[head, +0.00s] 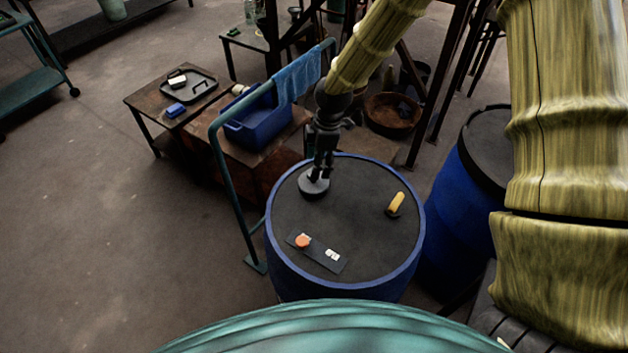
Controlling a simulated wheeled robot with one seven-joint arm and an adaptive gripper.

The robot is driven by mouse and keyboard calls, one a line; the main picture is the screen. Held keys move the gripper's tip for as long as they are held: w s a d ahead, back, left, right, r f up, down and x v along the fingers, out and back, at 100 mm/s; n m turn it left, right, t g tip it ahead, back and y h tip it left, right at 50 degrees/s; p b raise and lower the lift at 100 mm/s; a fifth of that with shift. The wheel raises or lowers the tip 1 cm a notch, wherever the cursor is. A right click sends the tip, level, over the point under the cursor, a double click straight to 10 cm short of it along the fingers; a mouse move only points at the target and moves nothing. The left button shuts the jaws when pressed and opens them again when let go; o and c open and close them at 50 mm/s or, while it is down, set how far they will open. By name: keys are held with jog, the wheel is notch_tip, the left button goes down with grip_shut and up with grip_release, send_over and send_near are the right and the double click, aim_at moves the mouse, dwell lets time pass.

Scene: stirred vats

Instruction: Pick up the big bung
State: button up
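A wide, round grey disc, which looks like the big bung (313,187), is at the back left of the black top of the blue drum (345,235). My gripper (320,172) points down right over this disc, its fingertips at the disc's upper middle. The fingers hide the middle of the disc. The view is too small and dark to tell whether they are closed on it, or whether the disc is clear of the drum top.
On the drum top lie a yellow-handled piece (396,203) and a dark strip (327,260) with an orange round piece (303,241) and a white piece. A green rail (225,180) with a blue cloth (298,75) stands left of the drum. A second blue drum (450,220) stands right.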

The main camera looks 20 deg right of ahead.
aim_at(307, 186)
jog(key=shift+w+a+f, duration=0.15)
jog(key=shift+w+f, duration=0.35)
jog(key=shift+f, duration=0.1)
jog(key=shift+s+a+f+p, duration=0.2)
jog(key=shift+s+f+p, duration=0.25)
jog(key=shift+p, duration=0.3)
jog(key=shift+s+a+f, duration=0.1)
jog(key=shift+f, duration=0.15)
jog(key=shift+w+a+f+p, duration=0.1)
jog(key=shift+w+f+p, duration=0.15)
jog(key=shift+f, duration=0.3)
jog(key=shift+w+a+f+p, duration=0.1)
jog(key=shift+f+p, duration=0.1)
jog(key=shift+f, duration=0.6)
jog(key=shift+s, duration=0.2)
jog(key=shift+w, duration=0.1)
jog(key=c, duration=1.1)
